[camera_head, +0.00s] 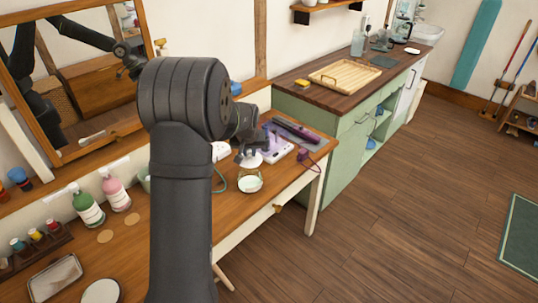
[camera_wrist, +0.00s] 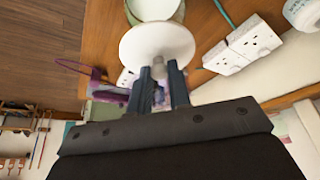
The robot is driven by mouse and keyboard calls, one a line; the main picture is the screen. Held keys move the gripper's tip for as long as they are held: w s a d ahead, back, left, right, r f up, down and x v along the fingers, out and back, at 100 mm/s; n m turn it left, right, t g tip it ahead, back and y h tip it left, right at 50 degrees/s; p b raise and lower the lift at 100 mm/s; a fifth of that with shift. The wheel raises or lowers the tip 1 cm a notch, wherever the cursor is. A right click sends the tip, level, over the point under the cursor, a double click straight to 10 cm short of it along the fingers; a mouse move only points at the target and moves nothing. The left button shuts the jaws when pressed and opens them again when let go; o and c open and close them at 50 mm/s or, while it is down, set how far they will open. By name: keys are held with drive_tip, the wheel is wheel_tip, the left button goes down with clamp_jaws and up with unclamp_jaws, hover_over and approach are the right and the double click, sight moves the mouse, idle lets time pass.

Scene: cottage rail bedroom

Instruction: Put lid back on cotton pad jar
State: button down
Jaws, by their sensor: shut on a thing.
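The cotton pad jar (camera_head: 250,184) is a small pale round jar near the front edge of the wooden dressing table (camera_head: 190,225). The jar (camera_wrist: 153,10) also shows at the top of the wrist view, partly hidden behind the lid. The lid (camera_wrist: 150,42) is a white disc with a small round knob. My gripper (camera_wrist: 159,72) is shut on the lid's knob. In the head view, my gripper (camera_head: 249,152) holds the lid (camera_head: 253,162) above the jar, apart from it. In the wrist view, the lid overlaps the jar's near side.
A purple hair straightener (camera_head: 297,133) lies on a mat behind the jar. White sockets (camera_wrist: 245,40) are right of the jar in the wrist view. Green (camera_head: 88,208) and pink bottles (camera_head: 115,191) stand at left. A green cabinet (camera_head: 330,145) adjoins the table.

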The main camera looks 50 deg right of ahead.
sight(248, 161)
drive_tip(key=shift+w+a, duration=0.2)
drive_tip(key=shift+f, duration=2.9)
drive_tip(key=shift+f, duration=0.55)
idle(0.3)
drive_tip(key=c, duration=1.3)
unclamp_jaws()
drive_tip(key=shift+o, duration=0.2)
